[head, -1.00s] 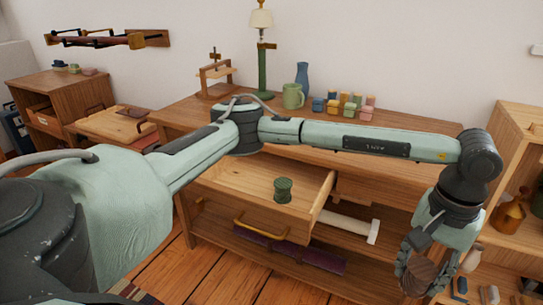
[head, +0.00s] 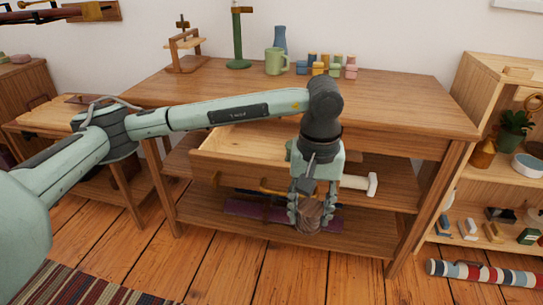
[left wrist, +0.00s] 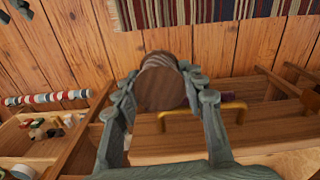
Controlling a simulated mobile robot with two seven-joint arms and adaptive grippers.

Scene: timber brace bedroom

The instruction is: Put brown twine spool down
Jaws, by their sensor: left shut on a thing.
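My left gripper (head: 311,214) is shut on the brown twine spool (head: 310,222) and points down. The spool hangs in the air in front of the table's open drawer (head: 230,170). In the left wrist view the spool (left wrist: 160,88) sits between the two fingers, its round wooden end facing the camera. The drawer's brass handle (left wrist: 203,112) shows beyond it. The green spool seen earlier in the drawer is not visible now; my arm covers part of the drawer. My right gripper is not in view.
A white-ended roller (head: 360,183) lies on a shelf below. An open shelf unit (head: 485,170) stands right. The table's front right top is clear.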

